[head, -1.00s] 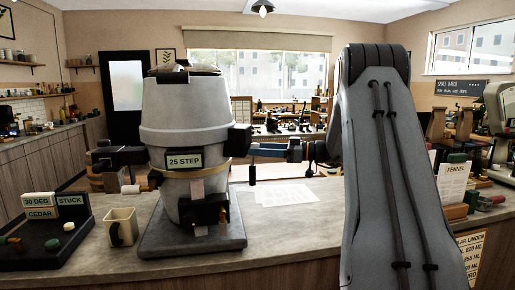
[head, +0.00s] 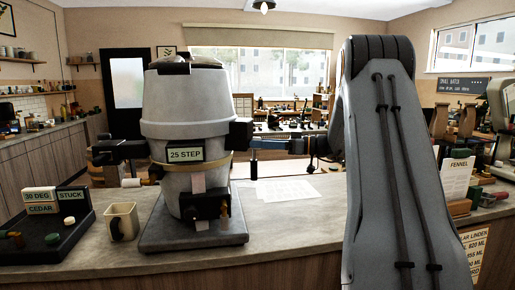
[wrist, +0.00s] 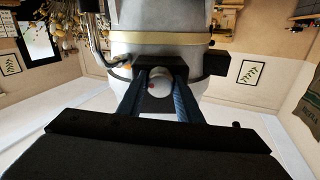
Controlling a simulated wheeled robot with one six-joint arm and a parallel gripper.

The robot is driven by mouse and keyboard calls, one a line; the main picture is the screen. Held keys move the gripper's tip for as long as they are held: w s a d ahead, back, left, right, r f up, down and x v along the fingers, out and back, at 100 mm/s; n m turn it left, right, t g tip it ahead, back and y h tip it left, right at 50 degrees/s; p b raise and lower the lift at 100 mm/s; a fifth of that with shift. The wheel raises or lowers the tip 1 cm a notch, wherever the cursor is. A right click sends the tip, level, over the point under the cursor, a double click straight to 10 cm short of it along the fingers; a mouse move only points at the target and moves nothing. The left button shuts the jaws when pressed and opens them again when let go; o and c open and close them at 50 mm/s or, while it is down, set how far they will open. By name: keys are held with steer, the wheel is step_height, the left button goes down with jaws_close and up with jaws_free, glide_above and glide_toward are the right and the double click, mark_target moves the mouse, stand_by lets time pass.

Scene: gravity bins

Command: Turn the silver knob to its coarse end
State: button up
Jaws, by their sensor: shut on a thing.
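A large grey grinder-like vessel (head: 185,110) with a tan band and a "25 STEP" label stands on a dark slab on the counter. A black block (head: 240,132) juts from its right side. In the wrist view the round silver knob (wrist: 160,83), with a small red mark on its face, sits in front of that black block. My gripper (wrist: 160,88) has its two blue fingers on either side of the knob, shut on it. In the head view my gripper (head: 252,145) reaches the vessel's right side, and the knob is hidden there.
Further left is a dark tray (head: 45,240) with "30 DEG", "STUCK" and "CEDAR" labels. White papers (head: 287,191) lie on the counter to the right. A black arm-like fitting (head: 120,148) sticks out left of the vessel.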

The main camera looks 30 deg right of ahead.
steer(key=m+b, duration=0.2)
steer(key=m, duration=0.2)
steer(key=m+b, duration=0.1)
steer(key=m, duration=0.3)
steer(key=m+b, duration=0.2)
steer(key=m, duration=0.2)
steer(key=shift+w+d+b, duration=0.1)
steer(key=shift+d+b, duration=0.15)
steer(key=shift+b, duration=0.1)
stand_by(0.4)
steer(key=o, duration=1)
steer(key=shift+d, duration=0.1)
steer(key=shift+o, duration=0.2)
